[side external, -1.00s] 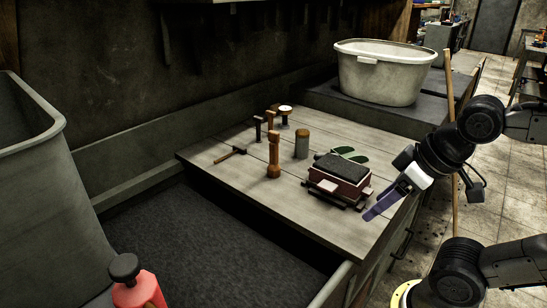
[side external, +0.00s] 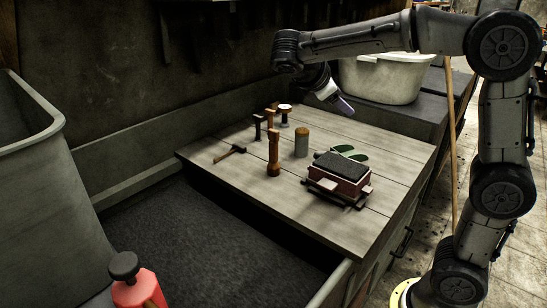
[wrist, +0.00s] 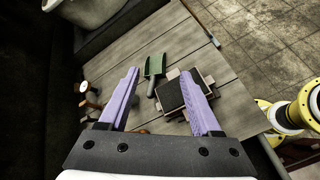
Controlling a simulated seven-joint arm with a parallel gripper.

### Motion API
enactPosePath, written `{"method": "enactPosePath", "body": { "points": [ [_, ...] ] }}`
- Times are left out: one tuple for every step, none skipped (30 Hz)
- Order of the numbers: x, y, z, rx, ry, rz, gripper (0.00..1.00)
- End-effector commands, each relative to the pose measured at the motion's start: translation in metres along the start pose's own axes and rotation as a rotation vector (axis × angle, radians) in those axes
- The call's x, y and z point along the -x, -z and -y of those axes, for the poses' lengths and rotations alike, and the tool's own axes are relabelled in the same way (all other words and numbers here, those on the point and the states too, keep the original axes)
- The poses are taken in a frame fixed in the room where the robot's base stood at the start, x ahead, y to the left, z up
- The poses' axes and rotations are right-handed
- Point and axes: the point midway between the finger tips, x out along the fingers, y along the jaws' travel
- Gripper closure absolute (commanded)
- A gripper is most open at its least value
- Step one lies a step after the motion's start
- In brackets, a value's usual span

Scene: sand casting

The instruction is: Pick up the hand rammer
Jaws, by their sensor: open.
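An upright orange-brown wooden tool with a wider head and base, which looks like the hand rammer (side external: 273,155), stands near the middle of the wooden bench top in the side view. My gripper (side external: 344,105), with purple fingers, hangs above the back of the bench, to the right of and higher than this tool, not touching it. In the wrist view my gripper (wrist: 160,72) is open and its fingers are apart with nothing held between them. The tool is mostly hidden there behind my gripper body.
A moulding flask (side external: 338,180) filled with dark sand sits right of the tool. A grey cylinder (side external: 301,143), green pieces (side external: 350,152), a small hammer (side external: 230,153) and upright tools (side external: 257,127) stand or lie around it. A white tub (side external: 385,80) is behind. The bench front (side external: 270,205) is clear.

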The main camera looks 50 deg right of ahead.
Motion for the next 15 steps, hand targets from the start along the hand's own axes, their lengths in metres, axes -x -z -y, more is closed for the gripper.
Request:
{"method": "enactPosePath", "body": {
  "points": [
    [0.000,0.017,-0.014,0.054,-0.019,0.055,0.35],
    [0.000,0.026,-0.022,0.082,-0.032,0.087,0.35],
    [0.000,0.038,-0.031,0.119,-0.049,0.131,0.35],
    [0.000,0.047,-0.038,0.146,-0.062,0.162,0.35],
    [0.001,0.058,-0.044,0.171,-0.075,0.193,0.35],
    [0.001,0.072,-0.051,0.206,-0.092,0.233,0.35],
    [0.000,0.083,-0.056,0.229,-0.105,0.263,0.35],
    [0.000,0.095,-0.060,0.254,-0.119,0.291,0.35],
    [0.000,0.111,-0.065,0.287,-0.136,0.328,0.35],
    [-0.001,0.124,-0.067,0.309,-0.149,0.354,0.35],
    [-0.002,0.137,-0.069,0.331,-0.162,0.379,0.35],
    [-0.003,0.155,-0.070,0.360,-0.180,0.412,0.35],
    [-0.004,0.169,-0.070,0.382,-0.194,0.435,0.35],
    [-0.006,0.183,-0.070,0.403,-0.206,0.455,0.35],
    [-0.009,0.201,-0.068,0.430,-0.224,0.480,0.35]
  ]
}}
